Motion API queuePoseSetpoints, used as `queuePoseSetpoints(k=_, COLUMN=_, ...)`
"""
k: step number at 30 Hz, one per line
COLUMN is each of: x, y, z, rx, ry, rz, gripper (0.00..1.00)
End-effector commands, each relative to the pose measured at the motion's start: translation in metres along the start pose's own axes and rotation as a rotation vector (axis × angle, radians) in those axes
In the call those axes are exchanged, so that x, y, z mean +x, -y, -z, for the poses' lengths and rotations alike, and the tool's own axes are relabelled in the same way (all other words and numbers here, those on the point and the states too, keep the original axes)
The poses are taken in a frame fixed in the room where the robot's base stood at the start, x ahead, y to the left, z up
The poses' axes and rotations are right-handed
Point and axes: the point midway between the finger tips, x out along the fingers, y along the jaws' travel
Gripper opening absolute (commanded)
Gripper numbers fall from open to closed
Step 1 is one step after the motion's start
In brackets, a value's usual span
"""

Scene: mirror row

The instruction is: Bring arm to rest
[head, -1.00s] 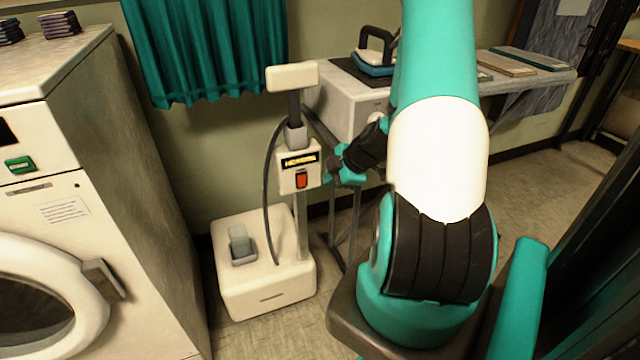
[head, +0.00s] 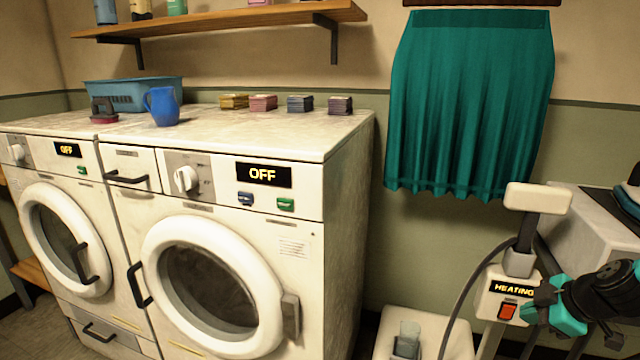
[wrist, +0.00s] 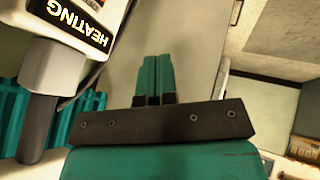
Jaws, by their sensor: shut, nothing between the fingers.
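My gripper (head: 557,308) is at the lower right of the head view, close to the steamer's control box (head: 507,291). The box has a lit sign reading HEATING and a red switch (head: 507,311). In the wrist view my gripper (wrist: 155,62) has its two teal fingers together, with nothing between them. The steamer box (wrist: 75,35) is at the upper left there. I cannot tell whether the fingers touch the box. Most of my arm is outside the head view.
Two washing machines stand at left, one display (head: 263,174) reading OFF. On top are a blue jug (head: 162,106), a blue basket (head: 122,95) and several card stacks. A teal skirt (head: 470,105) hangs on the wall. A white ironing unit (head: 597,225) stands at right.

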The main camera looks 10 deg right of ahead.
Motion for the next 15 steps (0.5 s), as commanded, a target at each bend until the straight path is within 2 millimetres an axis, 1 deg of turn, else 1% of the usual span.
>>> queuePoseSetpoints(k=1, x=-0.002, y=0.002, z=0.038, rx=0.001, ry=-0.029, rz=0.045, gripper=0.00)
queuePoseSetpoints(k=2, x=-0.004, y=0.005, z=0.060, rx=0.017, ry=-0.042, rz=0.079, gripper=0.00)
queuePoseSetpoints(k=3, x=-0.009, y=0.013, z=0.091, rx=0.040, ry=-0.055, rz=0.128, gripper=0.00)
queuePoseSetpoints(k=5, x=-0.018, y=0.030, z=0.137, rx=0.079, ry=-0.062, rz=0.208, gripper=0.00)
queuePoseSetpoints(k=6, x=-0.026, y=0.045, z=0.165, rx=0.106, ry=-0.059, rz=0.261, gripper=0.00)
queuePoseSetpoints(k=8, x=-0.040, y=0.070, z=0.203, rx=0.148, ry=-0.040, rz=0.337, gripper=0.00)
queuePoseSetpoints(k=9, x=-0.051, y=0.088, z=0.225, rx=0.174, ry=-0.020, rz=0.382, gripper=0.00)
queuePoseSetpoints(k=12, x=-0.080, y=0.132, z=0.263, rx=0.234, ry=0.043, rz=0.469, gripper=0.00)
queuePoseSetpoints(k=15, x=-0.106, y=0.168, z=0.283, rx=0.282, ry=0.109, rz=0.521, gripper=0.00)
